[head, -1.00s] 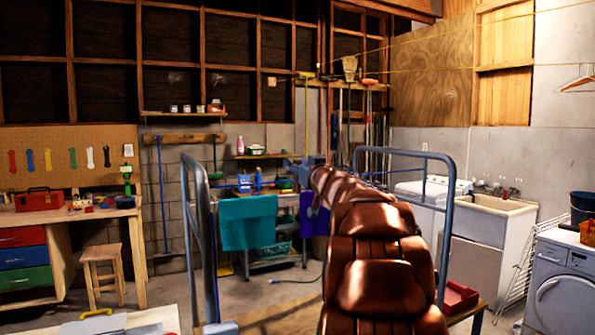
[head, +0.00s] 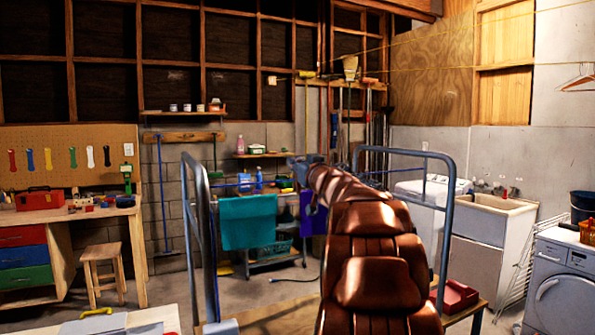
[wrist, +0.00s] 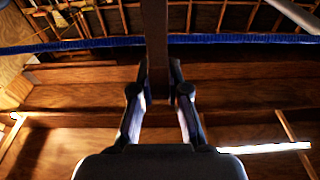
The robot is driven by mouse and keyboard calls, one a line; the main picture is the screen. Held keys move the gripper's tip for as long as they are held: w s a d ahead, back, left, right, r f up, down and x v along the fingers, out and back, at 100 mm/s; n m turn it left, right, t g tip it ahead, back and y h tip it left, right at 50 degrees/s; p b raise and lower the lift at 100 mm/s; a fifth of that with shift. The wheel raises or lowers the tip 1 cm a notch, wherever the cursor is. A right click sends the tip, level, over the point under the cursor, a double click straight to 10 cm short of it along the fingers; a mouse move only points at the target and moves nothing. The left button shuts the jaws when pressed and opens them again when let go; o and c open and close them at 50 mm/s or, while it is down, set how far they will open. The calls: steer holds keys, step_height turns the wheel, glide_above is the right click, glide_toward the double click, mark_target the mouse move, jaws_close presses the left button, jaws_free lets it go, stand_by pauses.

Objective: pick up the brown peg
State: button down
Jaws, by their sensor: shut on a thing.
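The brown peg (wrist: 155,38) stands between the two fingers of my gripper (wrist: 160,82) in the wrist view. It is a straight, dark brown bar that runs up past the fingertips and out of the top of the picture. The fingers are closed on its lower part, one on each side. In the head view, my arm reaches forward and the gripper is small and far off at its end. I cannot make out the peg there.
In the wrist view, brown wooden boards (wrist: 75,92) lie behind the gripper, with a blue bar (wrist: 60,46) across them. In the head view, a teal towel (head: 248,222) hangs beyond the arm, and a red tray (head: 456,297) sits at right. The floor at left is open.

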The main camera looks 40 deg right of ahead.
step_height(320, 180, up, 10)
steer(key=p, duration=0.4)
steer(key=shift+p, duration=0.4)
steer(key=shift+r+p, duration=0.55)
steer(key=shift+p, duration=0.1)
steer(key=shift+r+p, duration=0.35)
steer(key=shift+p, duration=0.15)
step_height(320, 180, up, 4)
steer(key=p, duration=0.3)
steer(key=shift+r, duration=0.15)
stand_by(0.4)
